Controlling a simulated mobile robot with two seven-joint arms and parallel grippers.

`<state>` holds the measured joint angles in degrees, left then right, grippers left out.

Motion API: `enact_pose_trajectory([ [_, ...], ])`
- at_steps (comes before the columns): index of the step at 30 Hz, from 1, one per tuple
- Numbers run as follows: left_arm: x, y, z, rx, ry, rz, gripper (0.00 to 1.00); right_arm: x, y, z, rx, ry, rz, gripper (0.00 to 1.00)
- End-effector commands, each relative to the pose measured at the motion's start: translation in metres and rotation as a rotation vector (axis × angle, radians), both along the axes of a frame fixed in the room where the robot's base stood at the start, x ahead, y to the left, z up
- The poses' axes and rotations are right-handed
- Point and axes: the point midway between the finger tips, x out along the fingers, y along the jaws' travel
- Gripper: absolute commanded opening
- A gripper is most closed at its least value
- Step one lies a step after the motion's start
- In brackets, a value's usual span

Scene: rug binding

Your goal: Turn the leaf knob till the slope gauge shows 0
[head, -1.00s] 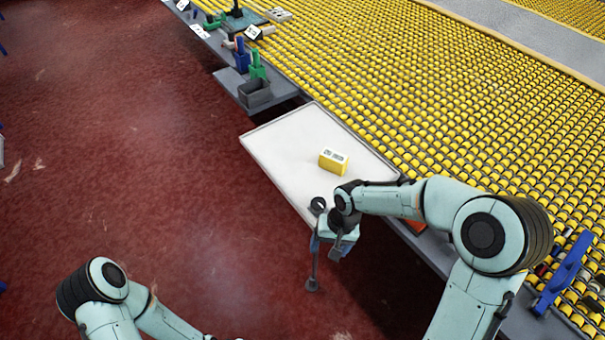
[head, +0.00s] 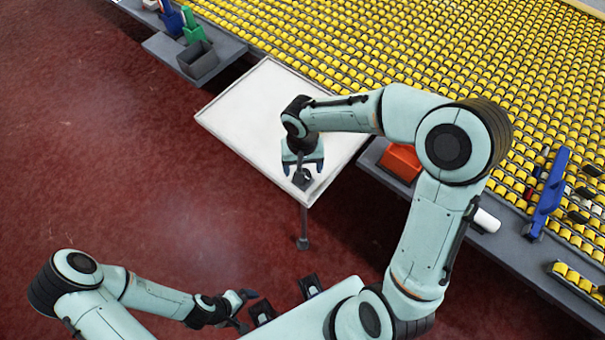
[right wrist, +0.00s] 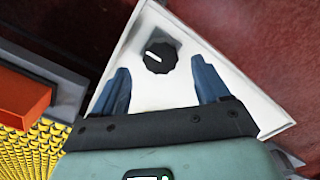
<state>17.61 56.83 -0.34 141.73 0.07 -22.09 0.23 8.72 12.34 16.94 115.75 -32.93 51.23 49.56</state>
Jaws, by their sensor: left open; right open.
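The white leaf (head: 238,112) juts out from the side of the yellow roller bed in the head view. The black leaf knob (head: 303,179) sits at its near corner. In the right wrist view the knob (right wrist: 159,57) shows a white pointer line slanting on its top. My right gripper (head: 302,169) is open above the knob; the right wrist view shows its blue fingers (right wrist: 160,68) spread to either side, with gaps between them and the knob. The slope gauge is not visible now, so its reading cannot be told. My left gripper (head: 246,309) is open and empty, low over the floor.
The yellow roller bed (head: 400,60) fills the back. An orange block (head: 401,161) lies on the grey side rail right of the leaf. A blue bracket (head: 549,192) stands farther right. A grey bin (head: 198,62) stands left of the leaf. Red floor is open at left.

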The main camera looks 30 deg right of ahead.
Motion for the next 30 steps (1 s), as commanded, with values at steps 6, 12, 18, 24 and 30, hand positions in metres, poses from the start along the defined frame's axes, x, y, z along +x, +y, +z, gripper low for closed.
enact_pose_trajectory([
  [6,-0.002,0.0,-0.005,0.0,0.002,0.0,0.96,-0.001,0.0,-0.039,0.001,0.004,-0.001,0.75],
  [12,-0.003,0.0,-0.006,0.0,0.002,0.0,0.96,-0.001,-0.001,-0.053,0.001,0.002,-0.001,0.75],
  [18,-0.003,0.0,-0.006,0.0,0.002,0.0,0.96,0.0,-0.001,-0.055,0.0,0.0,-0.001,0.75],
  [24,-0.003,0.0,-0.006,0.0,0.002,0.0,0.96,0.0,-0.001,-0.055,0.0,0.0,-0.001,0.42],
  [30,-0.003,0.0,-0.006,0.0,0.002,0.0,0.96,0.0,-0.001,-0.054,0.0,0.001,0.0,0.2],
])
